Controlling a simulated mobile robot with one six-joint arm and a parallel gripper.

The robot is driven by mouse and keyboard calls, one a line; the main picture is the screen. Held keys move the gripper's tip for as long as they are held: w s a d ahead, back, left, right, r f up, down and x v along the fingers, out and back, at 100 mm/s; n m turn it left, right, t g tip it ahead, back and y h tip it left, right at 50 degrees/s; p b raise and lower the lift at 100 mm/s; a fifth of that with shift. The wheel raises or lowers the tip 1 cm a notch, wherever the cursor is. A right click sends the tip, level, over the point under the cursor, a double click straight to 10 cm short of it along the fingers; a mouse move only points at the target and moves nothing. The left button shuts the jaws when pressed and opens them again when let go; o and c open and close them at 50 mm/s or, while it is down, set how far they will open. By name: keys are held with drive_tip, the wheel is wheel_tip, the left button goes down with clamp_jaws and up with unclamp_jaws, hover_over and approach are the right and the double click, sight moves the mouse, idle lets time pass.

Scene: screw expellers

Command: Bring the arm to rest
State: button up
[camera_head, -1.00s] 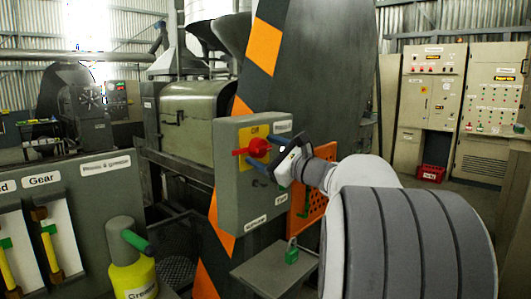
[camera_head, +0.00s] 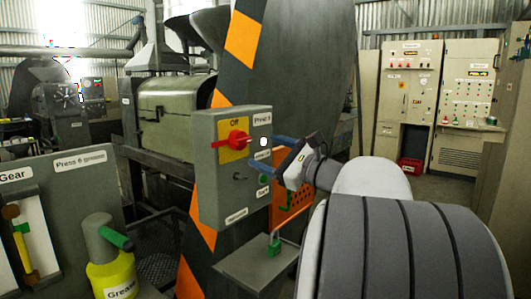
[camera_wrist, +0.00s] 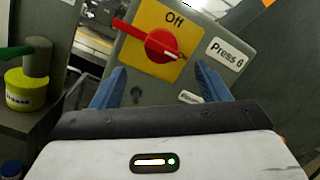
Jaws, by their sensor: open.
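My gripper (camera_head: 264,152) is open and empty in front of the grey switch box (camera_head: 208,185), to the right of its red rotary switch (camera_head: 238,140). In the wrist view the two blue fingers of my gripper (camera_wrist: 160,82) stand wide apart, with the red switch (camera_wrist: 165,46) beyond and between them. The switch sits on a yellow plate (camera_wrist: 147,27) marked "Off", beside a "Press 6" label (camera_wrist: 226,53). The fingers appear clear of the switch. My arm reaches in from the lower right of the head view.
A small shelf (camera_head: 240,268) with a green padlock (camera_head: 274,246) is below the box. A yellow grease container (camera_head: 112,278) stands at lower left beside a grey panel (camera_head: 75,190). Control cabinets (camera_head: 408,95) stand at the back right, with open floor before them.

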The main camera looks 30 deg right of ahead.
idle(0.3)
drive_tip(key=s+a+f+n+g+p, duration=0.1)
drive_tip(key=s+a+f+n+g, duration=0.3)
drive_tip(key=a+f, duration=0.45)
drive_tip(key=s+a+f+n+g+p, duration=0.1)
drive_tip(key=s+a+f+n+g, duration=0.2)
drive_tip(key=a+f+n+g, duration=0.55)
drive_tip(key=s+a+f+n+g+h+p, duration=0.1)
drive_tip(key=s+f+n+h, duration=0.2)
drive_tip(key=s+n, duration=0.3)
drive_tip(key=s+a+f+n+g+h, duration=0.1)
drive_tip(key=s+f+n+g+h, duration=0.1)
drive_tip(key=s+f+n+h, duration=0.2)
drive_tip(key=shift+s+a+f+n+p, duration=0.2)
drive_tip(key=shift+s+f+n+p, duration=0.2)
drive_tip(key=shift+s+f+n, duration=1.2)
drive_tip(key=shift+s+r+m, duration=0.3)
drive_tip(key=shift+r+m, duration=0.05)
